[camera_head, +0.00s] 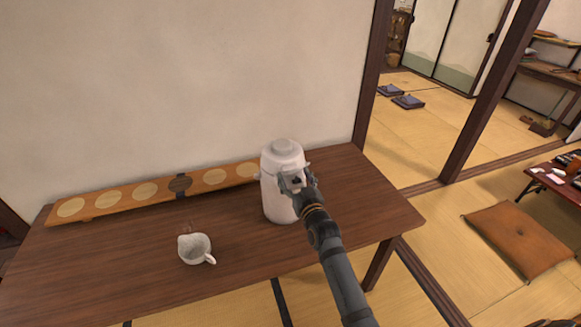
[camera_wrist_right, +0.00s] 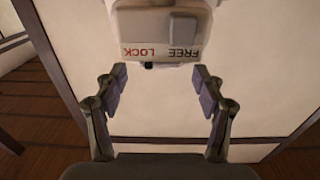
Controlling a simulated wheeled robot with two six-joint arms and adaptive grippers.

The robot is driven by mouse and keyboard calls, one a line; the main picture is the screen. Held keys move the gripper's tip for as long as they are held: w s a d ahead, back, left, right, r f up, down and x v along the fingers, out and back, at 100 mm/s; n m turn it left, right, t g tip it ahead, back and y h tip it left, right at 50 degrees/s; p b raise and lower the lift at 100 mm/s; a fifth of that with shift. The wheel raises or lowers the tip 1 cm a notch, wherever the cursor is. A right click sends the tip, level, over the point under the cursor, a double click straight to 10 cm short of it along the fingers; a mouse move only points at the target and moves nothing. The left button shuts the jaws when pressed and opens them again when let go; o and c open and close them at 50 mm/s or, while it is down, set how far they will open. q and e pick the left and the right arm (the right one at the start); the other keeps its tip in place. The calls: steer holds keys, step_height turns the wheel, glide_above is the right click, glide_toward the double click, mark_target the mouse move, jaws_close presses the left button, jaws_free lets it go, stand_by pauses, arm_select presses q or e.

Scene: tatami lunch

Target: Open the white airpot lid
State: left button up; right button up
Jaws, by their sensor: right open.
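The white airpot (camera_head: 272,198) stands upright on the dark wooden table, near its right end. Its lid (camera_head: 284,148) looks closed on top. My right gripper (camera_head: 291,182) is in front of the airpot's upper part and hides some of it. In the right wrist view, the airpot (camera_wrist_right: 162,30) shows at the top with the words FREE and LOCK on it. There my right gripper (camera_wrist_right: 160,88) is open, its two fingers apart with nothing between them, just below the labelled part. My left gripper is not in view.
The airpot shares the table (camera_head: 120,262) with a small white pitcher (camera_head: 195,249) on its left. A long wooden board with round inlays (camera_head: 130,195) lies along the wall behind. A wooden post (camera_head: 370,75) stands right of the wall. The table's front left is clear.

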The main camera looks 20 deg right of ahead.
mark_target(291, 170)
steer(key=w, duration=0.4)
steer(key=shift+w, duration=0.1)
steer(key=shift+c, duration=0.2)
steer(key=shift+r, duration=0.1)
steer(key=c, duration=0.9)
steer(key=shift+p, duration=0.3)
jaws_close()
